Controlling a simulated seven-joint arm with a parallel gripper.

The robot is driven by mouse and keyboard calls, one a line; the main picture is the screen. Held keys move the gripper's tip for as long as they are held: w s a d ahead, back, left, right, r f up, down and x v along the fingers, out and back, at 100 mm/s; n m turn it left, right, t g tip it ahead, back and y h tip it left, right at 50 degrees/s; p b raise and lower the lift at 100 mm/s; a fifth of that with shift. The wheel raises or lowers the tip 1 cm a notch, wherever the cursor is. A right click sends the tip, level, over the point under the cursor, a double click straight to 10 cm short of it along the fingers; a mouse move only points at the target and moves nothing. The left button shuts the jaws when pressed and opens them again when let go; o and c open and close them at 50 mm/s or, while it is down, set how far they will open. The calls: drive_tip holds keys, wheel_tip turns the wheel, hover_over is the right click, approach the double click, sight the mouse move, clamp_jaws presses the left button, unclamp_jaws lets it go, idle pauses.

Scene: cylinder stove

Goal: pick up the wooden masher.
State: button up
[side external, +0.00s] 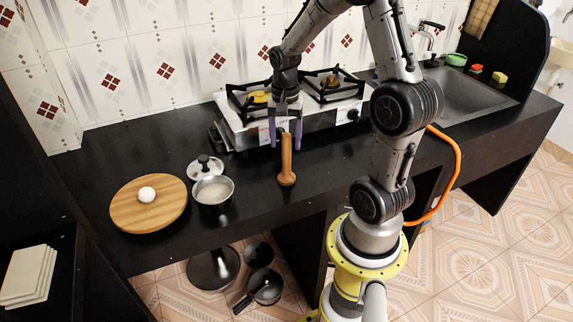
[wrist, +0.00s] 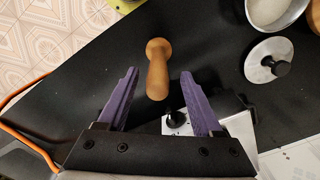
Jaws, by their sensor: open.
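The wooden masher (side external: 287,165) stands on the black counter in front of the stove in the side external view. It has a pale brown handle with a wider end. In the wrist view the masher (wrist: 157,70) lies just beyond my fingertips, in line with the gap between them. My gripper (side external: 286,138) is open and empty, with its purple fingers pointing down around the level of the masher's top. In the wrist view my gripper (wrist: 160,73) has its two fingers spread on either side of the gap. I cannot tell whether the fingers touch the masher.
The gas stove (side external: 240,133) stands close behind. To the left are a metal pot (side external: 213,196), a lid (side external: 205,167) and a round wooden board (side external: 128,212) with a white ball (side external: 146,194). The counter's front edge is near the masher. The sink (side external: 460,95) is at right.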

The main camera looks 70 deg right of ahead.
sight(286, 155)
drive_tip(key=shift+s+d+f, duration=0.1)
drive_tip(key=shift+s+f, duration=0.05)
drive_tip(key=shift+f, duration=2.65)
clamp_jaws()
